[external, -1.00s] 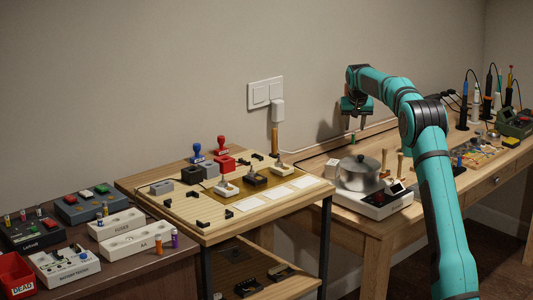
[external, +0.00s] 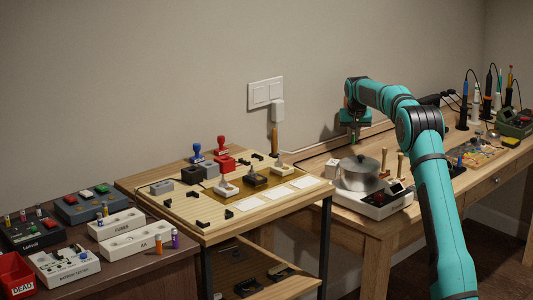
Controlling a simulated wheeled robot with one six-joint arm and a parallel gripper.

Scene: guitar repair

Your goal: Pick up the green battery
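My gripper (external: 354,137) is at the back of the long wooden bench, behind the steel pot, pointing down. A small green thing (external: 353,138) shows between or right by its fingertips; it looks like the green battery, but it is too small to be sure. The fingers are around or against it, and I cannot tell whether they are shut on it. Its lower part is hard to make out.
The steel pot (external: 359,172) stands on a white hot plate (external: 372,201) just in front. A white block (external: 331,168) and wooden-handled tools are beside it. A fixture table (external: 290,212) is to the left. Several small cylinders and boxes are on the dark table (external: 150,272).

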